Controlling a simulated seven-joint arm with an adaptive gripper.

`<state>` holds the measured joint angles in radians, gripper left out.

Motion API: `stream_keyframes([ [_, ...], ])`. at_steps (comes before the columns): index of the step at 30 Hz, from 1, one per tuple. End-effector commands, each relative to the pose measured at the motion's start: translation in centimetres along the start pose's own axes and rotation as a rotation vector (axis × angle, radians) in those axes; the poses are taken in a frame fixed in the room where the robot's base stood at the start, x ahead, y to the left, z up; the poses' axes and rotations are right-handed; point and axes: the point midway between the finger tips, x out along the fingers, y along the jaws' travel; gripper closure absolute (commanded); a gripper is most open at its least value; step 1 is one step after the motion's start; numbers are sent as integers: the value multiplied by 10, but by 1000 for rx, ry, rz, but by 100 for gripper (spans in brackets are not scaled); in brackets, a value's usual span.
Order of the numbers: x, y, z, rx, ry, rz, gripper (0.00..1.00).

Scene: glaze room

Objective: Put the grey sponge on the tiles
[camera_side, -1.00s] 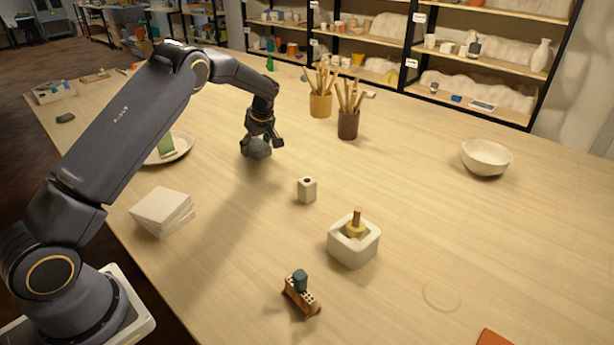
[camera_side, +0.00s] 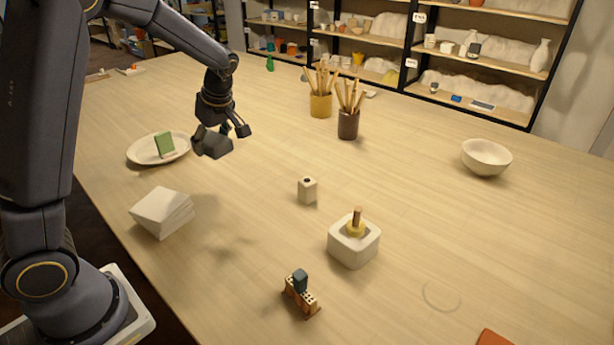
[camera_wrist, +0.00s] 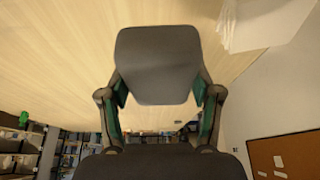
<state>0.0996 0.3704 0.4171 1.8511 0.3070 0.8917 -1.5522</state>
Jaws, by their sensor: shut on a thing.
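The grey sponge (camera_side: 214,145) is held by my gripper (camera_side: 221,130) above the table, between the plate and the pencil pots in the side view. In the wrist view the sponge (camera_wrist: 157,65) fills the space between the two fingers of my gripper (camera_wrist: 160,105), which are shut on it. The tiles (camera_side: 163,211) are a stack of white squares, slightly skewed, on the near left of the table. In the wrist view the white tiles (camera_wrist: 265,22) show at the upper right. The sponge is apart from the tiles, behind and to their right in the side view.
A white plate (camera_side: 140,152) with a green block (camera_side: 165,145) stands behind the tiles. A small white bottle (camera_side: 307,190), a square white pot (camera_side: 354,246), a brush pot (camera_side: 348,125) and a bowl (camera_side: 487,157) stand to the right. Table between tiles and bottle is bare.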

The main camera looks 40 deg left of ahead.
Motion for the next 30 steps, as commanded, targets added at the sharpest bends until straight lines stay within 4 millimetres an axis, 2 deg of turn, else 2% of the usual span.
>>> stream_keyframes([
  [5,-15,-78,5,-263,-5,-105,57],
  [12,-51,-194,8,-560,-4,-224,57],
  [15,-60,-231,9,-629,-3,-254,57],
  [18,-65,-258,10,-661,-3,-267,57],
  [21,-67,-274,10,-660,-2,-268,57],
  [24,-68,-279,10,-650,0,-267,57],
  [26,-68,-274,8,-649,0,-269,57],
  [30,-52,-248,2,-648,2,-276,57],
])
